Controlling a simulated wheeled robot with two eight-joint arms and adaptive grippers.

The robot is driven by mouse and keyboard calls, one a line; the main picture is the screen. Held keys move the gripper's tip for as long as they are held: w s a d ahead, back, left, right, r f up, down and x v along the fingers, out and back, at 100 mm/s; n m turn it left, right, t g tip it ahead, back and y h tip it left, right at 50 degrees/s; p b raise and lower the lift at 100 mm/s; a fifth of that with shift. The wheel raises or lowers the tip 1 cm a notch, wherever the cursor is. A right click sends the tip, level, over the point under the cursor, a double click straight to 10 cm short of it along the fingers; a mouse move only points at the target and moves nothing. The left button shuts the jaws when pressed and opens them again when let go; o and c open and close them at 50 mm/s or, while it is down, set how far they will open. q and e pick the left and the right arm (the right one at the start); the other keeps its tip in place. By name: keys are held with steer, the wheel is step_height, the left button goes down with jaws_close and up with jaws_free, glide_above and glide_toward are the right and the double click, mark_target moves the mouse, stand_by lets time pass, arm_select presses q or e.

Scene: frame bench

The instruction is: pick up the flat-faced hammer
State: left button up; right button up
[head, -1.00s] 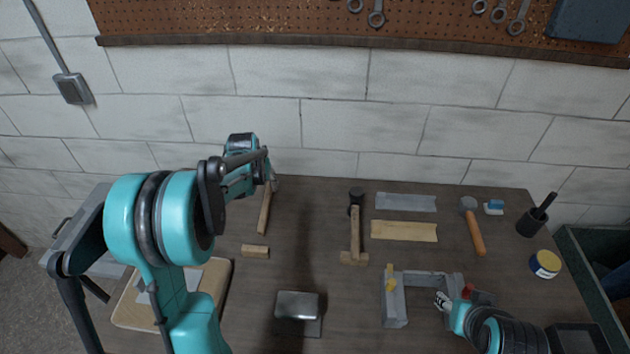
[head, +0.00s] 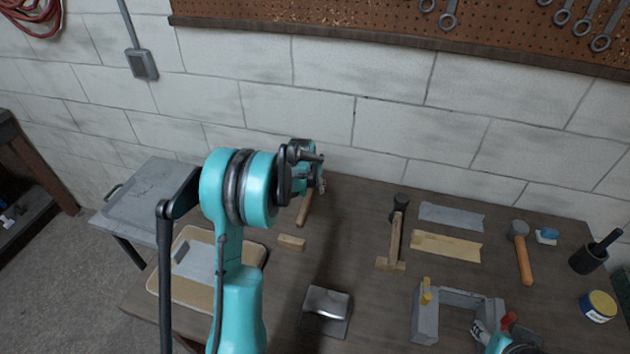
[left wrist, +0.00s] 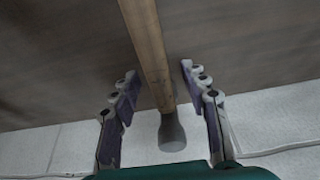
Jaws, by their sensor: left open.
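A hammer with a pale wooden handle (head: 304,209) lies at the back left of the bench. Its head is hidden behind my left gripper (head: 321,185) in the head view. In the left wrist view the handle (left wrist: 148,45) runs between the two open fingers (left wrist: 158,76), with the grey head (left wrist: 172,130) nearer the palm; the fingers look apart from it. Another hammer (head: 396,235) with a dark head lies mid-bench, and an orange-handled one (head: 523,253) with a grey head lies to the right. My right gripper (head: 478,331) is partly visible at the bottom, its fingers unclear.
A wood block (head: 292,242), a metal block on a plate (head: 327,304) and a grey U-shaped frame (head: 425,315) stand on the bench. A board (head: 255,252) lies left. The wall is close behind.

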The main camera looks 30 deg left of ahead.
arm_select(q)
steer(key=shift+f+b, duration=0.3)
stand_by(0.5)
jaws_close()
